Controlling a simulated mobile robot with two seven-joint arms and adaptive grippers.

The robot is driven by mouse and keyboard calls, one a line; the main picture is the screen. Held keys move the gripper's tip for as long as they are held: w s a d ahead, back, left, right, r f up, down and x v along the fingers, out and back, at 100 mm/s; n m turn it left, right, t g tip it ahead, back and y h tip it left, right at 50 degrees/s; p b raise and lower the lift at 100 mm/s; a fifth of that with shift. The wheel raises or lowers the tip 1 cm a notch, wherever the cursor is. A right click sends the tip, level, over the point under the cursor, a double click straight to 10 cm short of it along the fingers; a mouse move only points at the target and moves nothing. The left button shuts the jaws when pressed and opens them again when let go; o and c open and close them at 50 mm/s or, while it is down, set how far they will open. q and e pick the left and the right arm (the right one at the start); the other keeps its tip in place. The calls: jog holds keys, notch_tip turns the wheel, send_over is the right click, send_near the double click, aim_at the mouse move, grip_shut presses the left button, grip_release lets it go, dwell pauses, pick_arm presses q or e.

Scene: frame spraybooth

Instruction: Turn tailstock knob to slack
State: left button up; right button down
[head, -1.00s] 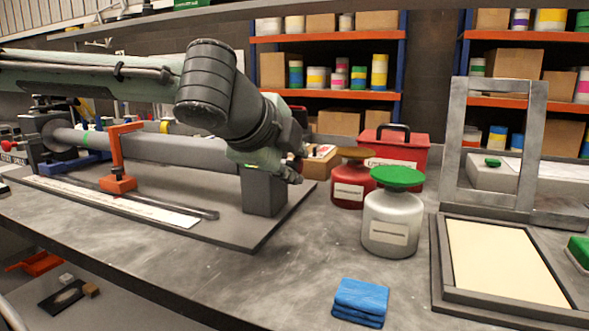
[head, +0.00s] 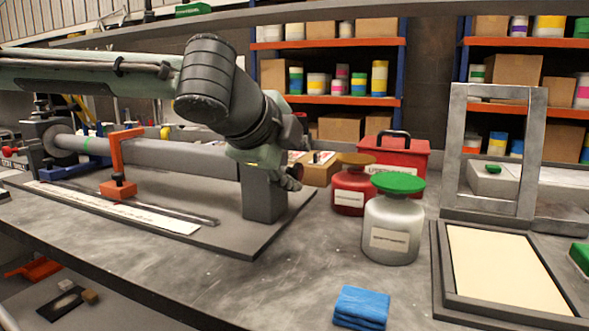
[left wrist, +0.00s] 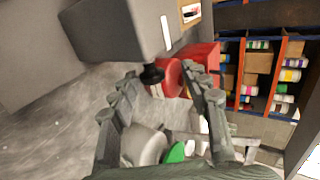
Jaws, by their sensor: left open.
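The tailstock (head: 263,198) is a dark grey block at the right end of the long grey tube in the head view. It also fills the upper left of the left wrist view (left wrist: 120,30). Its black knob (left wrist: 152,74) sticks out from the block's face in the left wrist view. My left gripper (head: 288,177) is beside the top of the tailstock, partly hiding it. In the left wrist view its two fingers (left wrist: 160,80) are spread apart, with the knob in the gap near the tips. Contact with the knob cannot be told. My right gripper is not in view.
A red jar (head: 352,190), a grey jar with a green lid (head: 392,228) and a red toolbox (head: 408,155) stand right of the tailstock. A blue cloth (head: 361,306) lies at the front. An orange bracket (head: 118,186) stands along the tube. The front bench is mostly clear.

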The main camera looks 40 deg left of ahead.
pick_arm(q)
notch_tip(320, 180, up, 9)
dwell(0.3)
